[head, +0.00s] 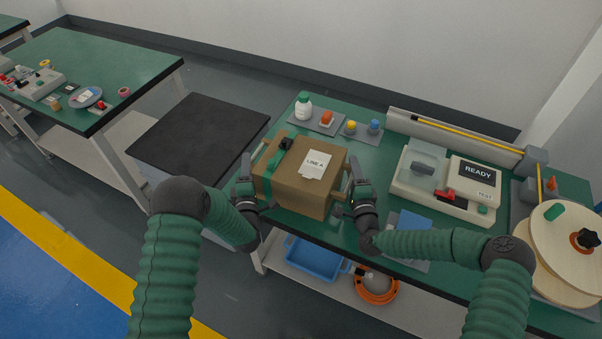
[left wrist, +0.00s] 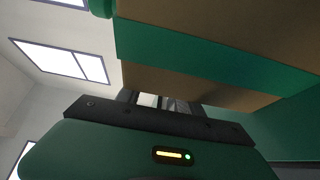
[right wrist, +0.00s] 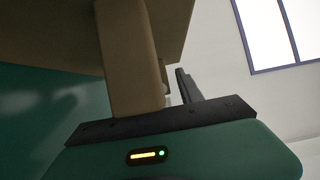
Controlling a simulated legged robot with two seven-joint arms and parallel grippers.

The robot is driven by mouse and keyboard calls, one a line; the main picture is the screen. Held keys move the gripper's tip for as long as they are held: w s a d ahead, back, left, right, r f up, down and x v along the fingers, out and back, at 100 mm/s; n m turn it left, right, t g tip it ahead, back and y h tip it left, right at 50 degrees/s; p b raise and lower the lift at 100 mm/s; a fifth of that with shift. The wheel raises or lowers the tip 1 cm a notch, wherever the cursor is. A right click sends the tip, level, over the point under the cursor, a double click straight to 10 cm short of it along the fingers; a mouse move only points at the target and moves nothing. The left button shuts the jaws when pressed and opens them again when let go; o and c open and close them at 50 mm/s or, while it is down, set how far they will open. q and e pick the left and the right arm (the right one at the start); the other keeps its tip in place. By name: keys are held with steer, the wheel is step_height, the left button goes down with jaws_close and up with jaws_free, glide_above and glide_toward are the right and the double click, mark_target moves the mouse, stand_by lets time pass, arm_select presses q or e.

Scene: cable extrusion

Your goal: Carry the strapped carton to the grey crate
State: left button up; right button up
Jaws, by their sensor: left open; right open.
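The brown strapped carton (head: 300,195) sits on the green bench near its left end, with a green strap, a white "LINE A" label and a dark buckle on top. My left gripper (head: 246,183) is open at the carton's left side; the strap and carton (left wrist: 200,85) fill the top of the left wrist view. My right gripper (head: 357,187) is open at the right side, close to a brown tab (right wrist: 132,60) on the carton. I cannot tell whether either gripper touches it. A pale grey crate-like block (head: 153,176) with a black top stands left of the bench.
A tester reading "READY" (head: 477,172) and a wooden reel (head: 562,250) stand to the right. A bottle (head: 303,108) and small coloured parts are behind the carton. A blue tray (head: 318,258) and orange coil (head: 375,290) lie below. The black top (head: 200,135) is clear.

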arm_select(q)
steer(key=shift+w, duration=0.15)
arm_select(e)
steer(key=shift+w, duration=0.15)
arm_select(q)
steer(key=shift+c, duration=0.4)
arm_select(e)
steer(key=shift+c, duration=0.4)
arm_select(q)
steer(key=c, duration=0.7)
arm_select(e)
steer(key=c, duration=0.7)
arm_select(q)
jaws_close()
arm_select(e)
jaws_close()
arm_select(q)
steer(key=shift+f, duration=0.2)
arm_select(e)
steer(key=shift+f, duration=0.2)
arm_select(q)
steer(key=shift+r, duration=0.1)
arm_select(e)
steer(key=shift+r, duration=0.1)
